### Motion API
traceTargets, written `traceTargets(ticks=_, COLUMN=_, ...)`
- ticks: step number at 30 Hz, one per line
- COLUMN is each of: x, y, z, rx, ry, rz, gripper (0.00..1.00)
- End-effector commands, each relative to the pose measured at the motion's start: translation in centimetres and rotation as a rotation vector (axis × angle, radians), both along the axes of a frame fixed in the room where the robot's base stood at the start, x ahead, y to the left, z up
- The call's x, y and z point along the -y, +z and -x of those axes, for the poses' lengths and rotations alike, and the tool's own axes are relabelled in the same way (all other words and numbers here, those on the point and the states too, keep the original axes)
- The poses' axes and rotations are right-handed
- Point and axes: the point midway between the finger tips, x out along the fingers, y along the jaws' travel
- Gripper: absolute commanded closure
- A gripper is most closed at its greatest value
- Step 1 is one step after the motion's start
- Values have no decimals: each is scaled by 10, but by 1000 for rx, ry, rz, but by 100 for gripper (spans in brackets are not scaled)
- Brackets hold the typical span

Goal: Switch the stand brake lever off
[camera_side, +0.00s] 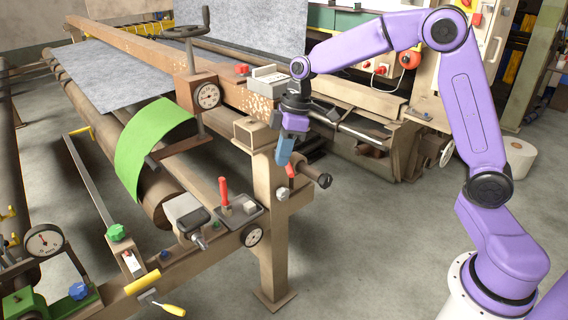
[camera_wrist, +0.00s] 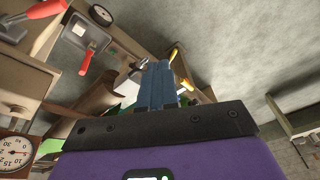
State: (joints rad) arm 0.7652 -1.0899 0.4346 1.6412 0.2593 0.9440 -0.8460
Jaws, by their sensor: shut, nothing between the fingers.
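My gripper (camera_side: 284,158) has purple and blue parts and points down beside the top of the brown stand post (camera_side: 272,225). In the wrist view its blue fingers (camera_wrist: 163,75) are together, with nothing between them. A thick red-handled lever (camera_wrist: 45,14) on a grey mount shows at the top left of the wrist view, cut off by the edge and apart from the fingers. It may be the brake lever; I cannot tell its setting. In the side view, a small pale round part (camera_side: 282,193) shows on the post just below the fingertips; the gripper hides part of that area.
The floor right of the post is open.

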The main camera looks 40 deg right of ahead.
Motion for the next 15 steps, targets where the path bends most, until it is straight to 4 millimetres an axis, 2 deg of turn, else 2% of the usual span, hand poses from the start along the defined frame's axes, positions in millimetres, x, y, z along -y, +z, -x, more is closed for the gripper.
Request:
traceTargets(ticks=1, x=13, y=-6, z=-21, rx=9, ry=-14, rz=-10, gripper=100)
traceTargets(ticks=6, x=53, y=-20, z=-75, rx=55, ry=-24, rz=-38, gripper=100)
traceTargets(ticks=9, x=77, y=-27, z=-98, rx=81, ry=-29, rz=-49, gripper=100)
traceTargets(ticks=15, x=104, y=-36, z=-121, rx=113, ry=-31, rz=-59, gripper=100)
